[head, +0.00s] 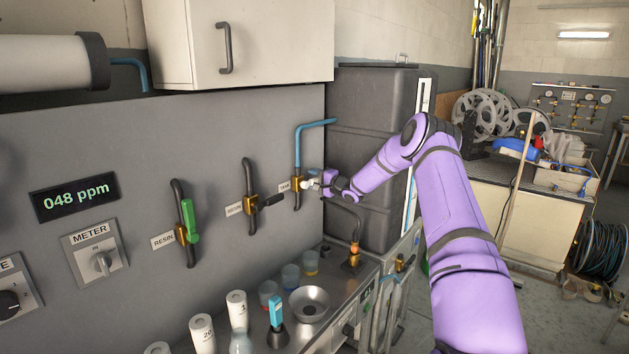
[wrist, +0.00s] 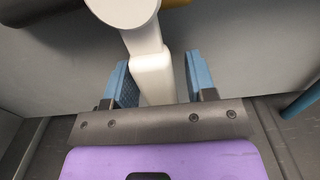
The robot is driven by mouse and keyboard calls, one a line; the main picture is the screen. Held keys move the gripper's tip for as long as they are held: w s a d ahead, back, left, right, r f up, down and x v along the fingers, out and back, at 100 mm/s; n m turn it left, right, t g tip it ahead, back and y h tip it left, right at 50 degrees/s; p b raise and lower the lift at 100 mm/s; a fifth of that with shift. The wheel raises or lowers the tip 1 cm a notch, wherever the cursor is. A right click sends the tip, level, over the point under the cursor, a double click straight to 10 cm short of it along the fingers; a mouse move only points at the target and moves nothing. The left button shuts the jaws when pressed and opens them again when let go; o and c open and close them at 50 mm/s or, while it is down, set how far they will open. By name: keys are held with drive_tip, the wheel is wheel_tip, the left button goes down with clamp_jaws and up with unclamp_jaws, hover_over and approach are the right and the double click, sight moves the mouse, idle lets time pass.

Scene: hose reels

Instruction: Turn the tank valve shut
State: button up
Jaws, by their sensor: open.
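The tank valve has a brass body (head: 297,199) on a blue pipe, beside a small label on the grey panel. Its white lever handle (head: 307,184) sticks out to the right, across the pipe. My gripper (head: 325,181) is at this handle, reaching in from the right. In the wrist view the white handle (wrist: 152,68) lies between the two blue finger pads of my gripper (wrist: 162,82). The pads are apart, with a visible gap on the right side; the left pad is close to the handle. Whether that pad touches cannot be told.
Left along the panel are a valve with a black lever (head: 271,200) and the resin valve with a green lever (head: 190,222). Below stand a metal funnel bowl (head: 309,304), cups and bottles. A dark tank (head: 372,135) stands behind my arm; a cabinet (head: 275,45) hangs above.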

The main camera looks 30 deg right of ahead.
drive_tip(key=v, duration=1)
drive_tip(key=shift+s, duration=0.35)
drive_tip(key=shift+d+r, duration=0.1)
